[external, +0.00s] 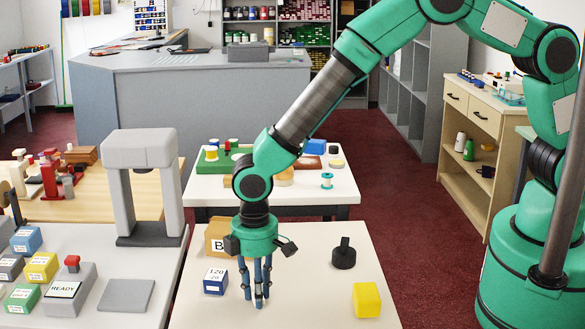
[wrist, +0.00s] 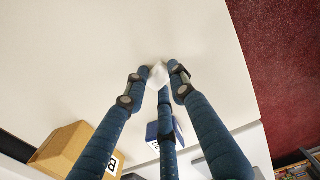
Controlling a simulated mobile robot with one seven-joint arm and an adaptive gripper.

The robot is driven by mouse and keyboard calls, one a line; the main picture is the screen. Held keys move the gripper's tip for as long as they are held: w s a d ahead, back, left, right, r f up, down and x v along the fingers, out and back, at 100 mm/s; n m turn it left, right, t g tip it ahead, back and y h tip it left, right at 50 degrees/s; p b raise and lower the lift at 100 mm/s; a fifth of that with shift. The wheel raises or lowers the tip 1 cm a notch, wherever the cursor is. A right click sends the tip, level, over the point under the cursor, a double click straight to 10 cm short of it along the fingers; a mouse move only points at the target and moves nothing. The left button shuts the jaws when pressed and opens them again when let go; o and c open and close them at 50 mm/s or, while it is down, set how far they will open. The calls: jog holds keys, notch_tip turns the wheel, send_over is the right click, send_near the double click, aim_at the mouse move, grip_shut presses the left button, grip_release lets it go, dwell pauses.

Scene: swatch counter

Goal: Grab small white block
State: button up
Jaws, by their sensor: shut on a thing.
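The small white block (wrist: 158,76) shows in the wrist view, between the fingertips of my gripper (wrist: 157,80). My three blue fingers are closed on it. In the external view my gripper (external: 258,298) points straight down at the white table (external: 310,290), with the fingertips at or just above its surface. The fingers hide the white block there. I cannot tell whether the block touches the table.
A blue block (external: 215,281) and a tan box (external: 219,238) stand left of my gripper. A black knobbed piece (external: 343,256) and a yellow block (external: 367,300) are to the right. The table between them is clear. A grey press (external: 143,185) stands further left.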

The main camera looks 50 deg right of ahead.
jog(key=shift+r, duration=0.65)
notch_tip(320, 180, up, 2)
jog(key=shift+r+p, duration=0.1)
jog(key=shift+p, duration=0.4)
jog(key=s+d, duration=0.3)
jog(key=s+d+r+p, duration=0.1)
jog(key=s+d, duration=0.3)
jog(key=s+d+p, duration=0.1)
jog(key=s+d, duration=0.3)
jog(key=shift+s+d+r, duration=0.1)
jog(key=shift+d+r, duration=0.1)
jog(key=shift+d, duration=0.05)
